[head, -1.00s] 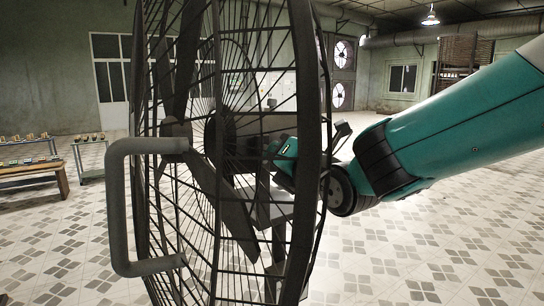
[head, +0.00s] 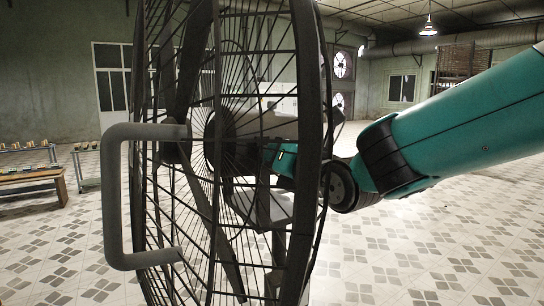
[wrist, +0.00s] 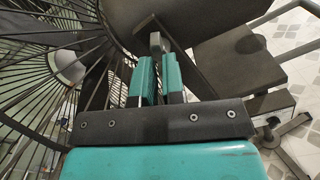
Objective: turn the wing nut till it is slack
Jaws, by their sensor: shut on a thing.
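A large fan with a dark wire cage (head: 308,90) fills the middle of the head view, seen nearly edge-on. My gripper (head: 272,155) is behind the cage wires there, by the fan's motor and bracket (head: 265,207). In the wrist view, the two teal fingers of my gripper (wrist: 158,80) are closed around a small grey piece, which I take to be the wing nut (wrist: 155,42). Only its outer end shows beyond the fingers. Its threads and seat are hidden, so I cannot tell how tight it is.
A thick grey tube handle (head: 115,200) sticks out from the cage on the left. The fan's dark housing and a flat plate (wrist: 235,65) lie close to the fingers. A wooden bench (head: 35,185) stands far left. The tiled floor at right is clear.

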